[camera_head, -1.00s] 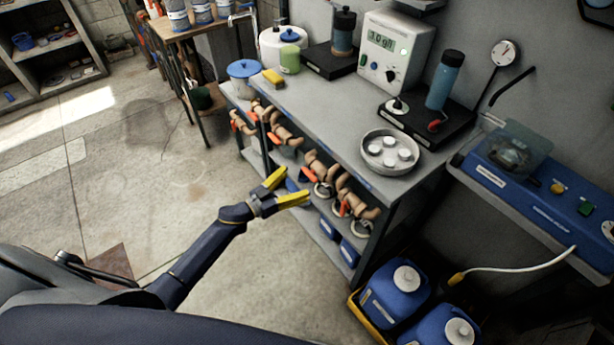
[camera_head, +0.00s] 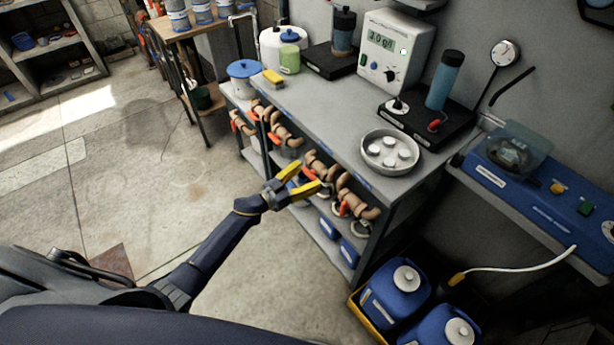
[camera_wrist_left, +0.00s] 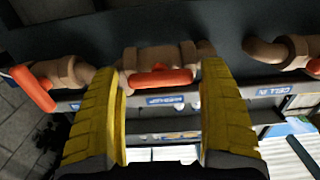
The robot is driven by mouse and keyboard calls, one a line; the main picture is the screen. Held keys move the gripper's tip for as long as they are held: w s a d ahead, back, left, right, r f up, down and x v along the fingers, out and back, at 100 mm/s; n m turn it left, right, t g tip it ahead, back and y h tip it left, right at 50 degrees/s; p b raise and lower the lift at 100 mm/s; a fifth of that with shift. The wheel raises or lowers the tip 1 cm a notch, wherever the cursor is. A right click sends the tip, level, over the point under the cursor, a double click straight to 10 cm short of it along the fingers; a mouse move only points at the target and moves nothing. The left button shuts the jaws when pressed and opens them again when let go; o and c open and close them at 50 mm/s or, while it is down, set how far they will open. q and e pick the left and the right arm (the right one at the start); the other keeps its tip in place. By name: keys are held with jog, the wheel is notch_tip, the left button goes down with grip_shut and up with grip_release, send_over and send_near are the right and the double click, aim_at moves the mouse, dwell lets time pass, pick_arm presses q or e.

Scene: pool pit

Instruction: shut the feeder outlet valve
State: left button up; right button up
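A row of tan valves with orange handles lines the front of the grey bench. My left gripper (camera_head: 307,177) has yellow fingers, spread open, in front of the middle of this row. In the left wrist view, the open gripper (camera_wrist_left: 160,70) has an orange valve handle (camera_wrist_left: 162,77) between its fingertips, with a gap on each side. This handle lies crosswise along its tan valve body (camera_wrist_left: 155,56). Another orange handle (camera_wrist_left: 36,90) slants at the left. A label reading "CELL IN" (camera_wrist_left: 275,89) is at the right. I cannot read which valve is the feeder outlet. My right gripper is out of view.
The bench top (camera_head: 320,128) holds a round dish (camera_head: 369,149), a meter (camera_head: 396,48) and bottles above the valves. Blue jugs (camera_head: 396,292) stand in a yellow tray at lower right. The concrete floor (camera_head: 130,170) to the left is open.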

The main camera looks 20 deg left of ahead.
pick_arm(q)
jog(key=c, duration=1)
jog(key=shift+c, duration=0.3)
jog(key=m, duration=0.4)
jog(key=shift+m, duration=0.4)
jog(key=shift+c, duration=0.2)
jog(key=m, duration=0.4)
jog(key=shift+m, duration=0.3)
jog(key=m, duration=0.4)
jog(key=shift+m, duration=2.2)
